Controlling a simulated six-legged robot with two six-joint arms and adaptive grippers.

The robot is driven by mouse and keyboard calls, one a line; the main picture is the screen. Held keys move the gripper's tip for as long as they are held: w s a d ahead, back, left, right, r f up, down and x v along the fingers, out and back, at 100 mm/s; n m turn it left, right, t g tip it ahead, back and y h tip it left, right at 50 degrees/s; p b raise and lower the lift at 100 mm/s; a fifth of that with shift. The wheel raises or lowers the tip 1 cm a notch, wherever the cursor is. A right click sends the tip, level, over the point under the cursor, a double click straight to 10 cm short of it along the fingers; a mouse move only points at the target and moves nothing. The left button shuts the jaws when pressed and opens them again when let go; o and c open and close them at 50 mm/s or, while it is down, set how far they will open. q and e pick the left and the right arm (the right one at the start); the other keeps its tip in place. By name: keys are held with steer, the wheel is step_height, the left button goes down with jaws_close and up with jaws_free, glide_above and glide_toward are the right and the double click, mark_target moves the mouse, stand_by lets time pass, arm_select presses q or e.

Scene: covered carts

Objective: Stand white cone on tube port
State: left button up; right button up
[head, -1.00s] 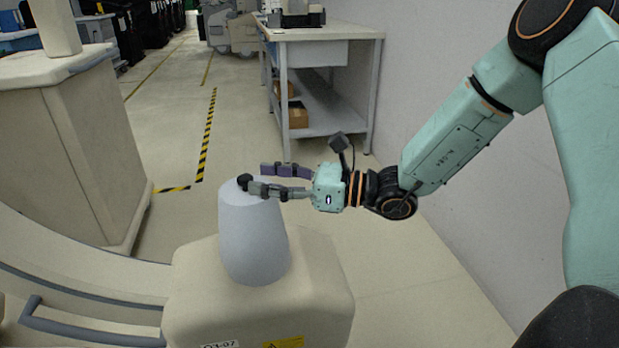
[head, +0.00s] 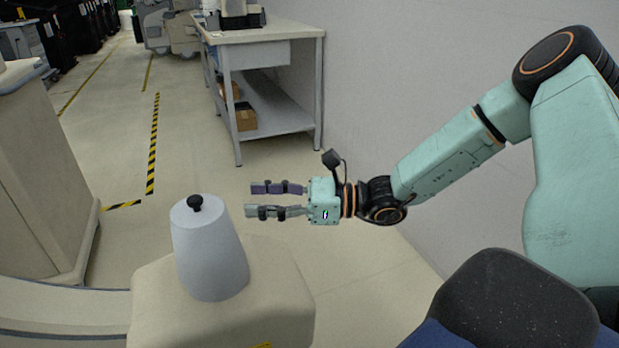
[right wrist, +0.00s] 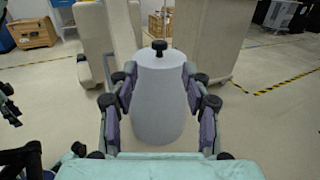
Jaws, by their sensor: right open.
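The white cone (head: 208,252) stands upright on top of a beige covered cart (head: 270,290), with a small black knob on its narrow top. Whatever is under the cone is hidden, so I cannot see the tube port. My right gripper (head: 276,199) is open and empty, to the right of the cone and apart from it. In the right wrist view the cone (right wrist: 159,100) shows upright between the open fingers (right wrist: 160,92), ahead of them.
A taller beige covered cart (head: 40,190) stands at the left. A grey workbench (head: 265,38) with boxes on its lower shelf is at the back, along the wall (head: 430,90). The floor between them is clear, with black-and-yellow tape (head: 153,150).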

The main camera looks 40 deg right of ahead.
steer(key=s+a+f+n+g+h, duration=0.2)
steer(key=s+a+f+n+g, duration=0.1)
steer(key=s+f+g, duration=0.4)
steer(key=s+a+f+n+g+h, duration=0.2)
steer(key=s+a+f+n, duration=0.3)
steer(key=f, duration=0.4)
steer(key=s+d+f+n+g+h, duration=0.1)
steer(key=s+d+f+n+h, duration=0.1)
steer(key=s+f+n+h, duration=0.3)
steer(key=s+d+f+n+g+h, duration=0.1)
steer(key=s+d+f+n+h, duration=0.2)
steer(key=s+f+n+h, duration=0.2)
steer(key=s+f+n, duration=0.3)
steer(key=s+n, duration=0.4)
steer(key=s, duration=0.1)
steer(key=shift+s, duration=0.2)
steer(key=shift+r, duration=0.15)
steer(key=shift+r+p, duration=0.7)
steer(key=shift+p, duration=0.05)
